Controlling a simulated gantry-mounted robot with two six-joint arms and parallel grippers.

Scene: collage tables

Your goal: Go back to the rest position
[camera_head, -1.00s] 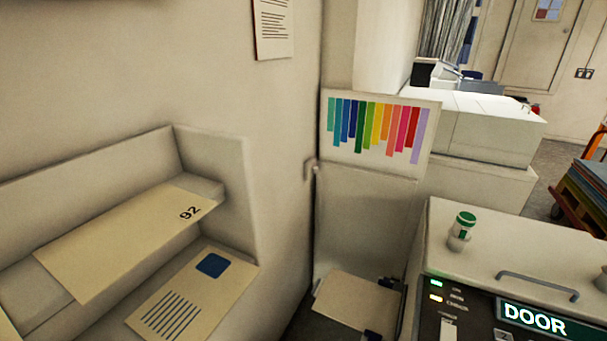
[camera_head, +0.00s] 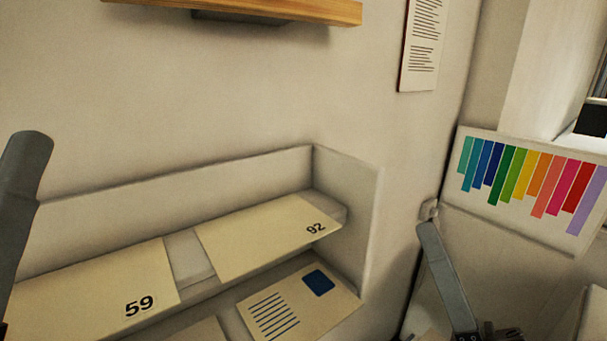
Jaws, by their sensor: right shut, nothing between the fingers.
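My right arm's grey link shows at the lower right, in front of the corner between the wall and a pale panel. My right gripper (camera_head: 495,332) is only partly in view at the bottom edge, as dark parts beside that link. It is shut and holds nothing that I can see. My left arm's grey link rises at the left edge. My left gripper is out of the picture.
A pale wall shelf (camera_head: 345,262) holds cards marked 59 (camera_head: 100,290) and 92 (camera_head: 265,240). A card with a blue square (camera_head: 300,300) lies below. A wooden ledge (camera_head: 270,10) is above. A colour-strip chart (camera_head: 520,190) stands at right.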

